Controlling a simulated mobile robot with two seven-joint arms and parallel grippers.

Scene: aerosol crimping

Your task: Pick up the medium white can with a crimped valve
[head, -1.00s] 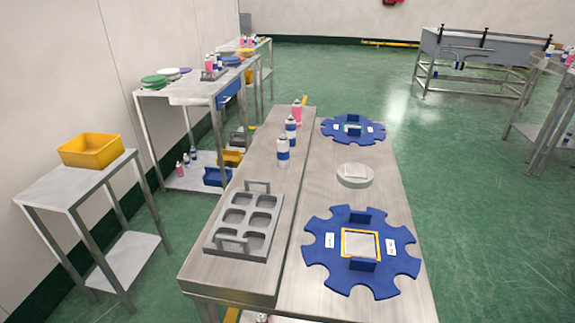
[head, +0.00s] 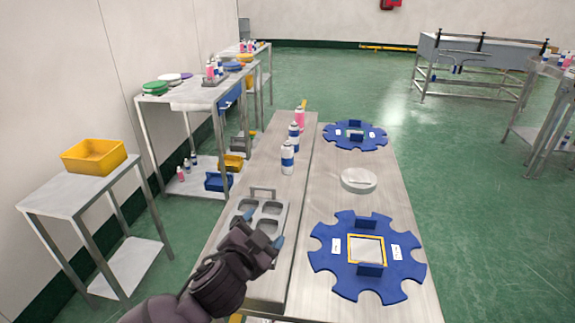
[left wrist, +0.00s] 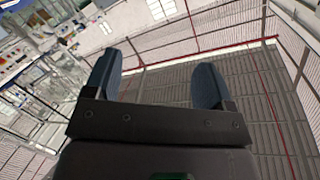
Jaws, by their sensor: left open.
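In the head view, a white can with a blue band (head: 287,157) stands upright on the steel table, nearest of a short row. Behind it stand another white and blue can (head: 294,133) and a pink can (head: 300,117). I cannot make out their valves at this size. My left gripper (head: 264,228) is open and empty, above the grey six-hole tray and in front of the cans, apart from them. The left wrist view shows its two fingers (left wrist: 155,82) spread with nothing between them. My right gripper is not in view.
The grey tray (head: 283,209) is partly hidden by my left arm. Two blue notched discs (head: 325,262) (head: 338,143) and a round white piece (head: 359,178) lie on the table's right half. A yellow bin (head: 94,154) sits on a side table at left.

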